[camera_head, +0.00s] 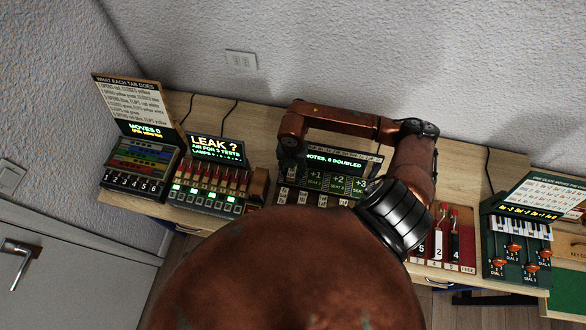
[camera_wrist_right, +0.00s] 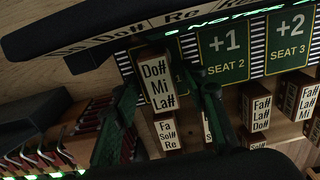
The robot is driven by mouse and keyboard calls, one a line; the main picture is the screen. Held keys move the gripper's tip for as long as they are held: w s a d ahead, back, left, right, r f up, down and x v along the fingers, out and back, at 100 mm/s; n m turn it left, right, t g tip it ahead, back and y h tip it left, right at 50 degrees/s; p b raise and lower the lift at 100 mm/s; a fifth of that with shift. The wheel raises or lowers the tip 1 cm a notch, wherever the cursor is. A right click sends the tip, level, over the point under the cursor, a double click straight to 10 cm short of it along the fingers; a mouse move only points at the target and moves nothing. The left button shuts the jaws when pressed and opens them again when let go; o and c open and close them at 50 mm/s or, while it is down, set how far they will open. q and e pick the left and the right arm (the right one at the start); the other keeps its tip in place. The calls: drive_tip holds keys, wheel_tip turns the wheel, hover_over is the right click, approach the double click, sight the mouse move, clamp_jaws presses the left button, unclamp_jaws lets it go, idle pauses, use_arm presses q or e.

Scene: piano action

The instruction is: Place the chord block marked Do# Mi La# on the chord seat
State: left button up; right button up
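The chord block marked Do# Mi La# (camera_wrist_right: 157,86) is between the two green fingers of my right gripper (camera_wrist_right: 165,95) in the right wrist view. The fingers close in on its sides, and it looks larger than the blocks around it, as if raised. In the head view my right gripper (camera_head: 291,162) is at the left end of the chord machine, and the block cannot be made out there. Green seat panels marked +1 Seat 2 (camera_wrist_right: 222,46) and +2 Seat 3 (camera_wrist_right: 290,34) lie right of the block. The area directly behind the block is hidden. My left gripper is out of view.
Other chord blocks stand close by, including Fa Sol# Re (camera_wrist_right: 167,132) just below and Fa La# Do# (camera_wrist_right: 259,112) to the right. A lamp-and-tab device (camera_head: 208,185) is left of the chord machine. A numbered red panel (camera_head: 460,225) is to the right.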

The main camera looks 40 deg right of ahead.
sight(293, 170)
drive_tip(key=shift+r, duration=0.2)
wheel_tip(293, 170, up, 12)
drive_tip(key=b, duration=0.1)
idle(0.4)
